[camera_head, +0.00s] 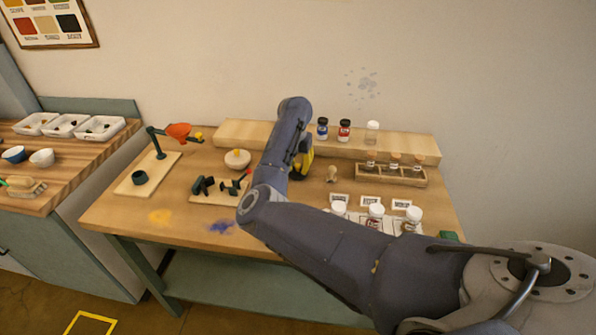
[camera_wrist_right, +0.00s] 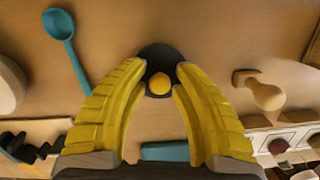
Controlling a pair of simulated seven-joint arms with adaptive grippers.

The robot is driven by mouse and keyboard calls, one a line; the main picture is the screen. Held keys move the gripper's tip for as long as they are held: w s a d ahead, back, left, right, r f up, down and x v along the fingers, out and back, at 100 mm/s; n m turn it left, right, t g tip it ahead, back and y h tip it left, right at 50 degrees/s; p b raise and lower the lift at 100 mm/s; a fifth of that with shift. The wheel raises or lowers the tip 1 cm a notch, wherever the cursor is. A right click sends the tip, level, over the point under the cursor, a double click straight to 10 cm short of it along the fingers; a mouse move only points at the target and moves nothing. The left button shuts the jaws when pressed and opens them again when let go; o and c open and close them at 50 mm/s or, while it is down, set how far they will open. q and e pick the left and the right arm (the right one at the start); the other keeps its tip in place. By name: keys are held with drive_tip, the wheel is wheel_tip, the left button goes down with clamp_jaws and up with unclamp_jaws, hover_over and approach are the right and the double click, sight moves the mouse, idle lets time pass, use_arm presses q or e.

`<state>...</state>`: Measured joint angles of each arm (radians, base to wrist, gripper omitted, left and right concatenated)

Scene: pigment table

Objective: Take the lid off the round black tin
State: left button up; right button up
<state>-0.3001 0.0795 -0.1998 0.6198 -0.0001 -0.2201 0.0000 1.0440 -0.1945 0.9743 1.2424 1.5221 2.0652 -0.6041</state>
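The round black tin (camera_wrist_right: 157,57) shows in the right wrist view as a dark disc with a yellow knob (camera_wrist_right: 160,83) on its lid. It lies on the wooden table, between and partly behind my right fingertips. My right gripper (camera_wrist_right: 159,68) is open, with its two yellow ribbed fingers on either side of the knob. I cannot tell whether the fingers touch the tin. In the head view the right gripper (camera_head: 303,163) points down at the table behind my arm, and the tin is hidden there. My left gripper is not in view.
A blue spoon (camera_wrist_right: 66,45) and a wooden pestle-like piece (camera_wrist_right: 262,92) lie beside the tin. A white bowl (camera_head: 237,159) stands to the left. A rack of vials (camera_head: 392,173) and white-lidded jars (camera_head: 376,212) stand to the right. The table's front left is mostly clear.

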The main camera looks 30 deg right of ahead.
drive_tip(key=shift+f, duration=0.1)
clamp_jaws()
idle(0.5)
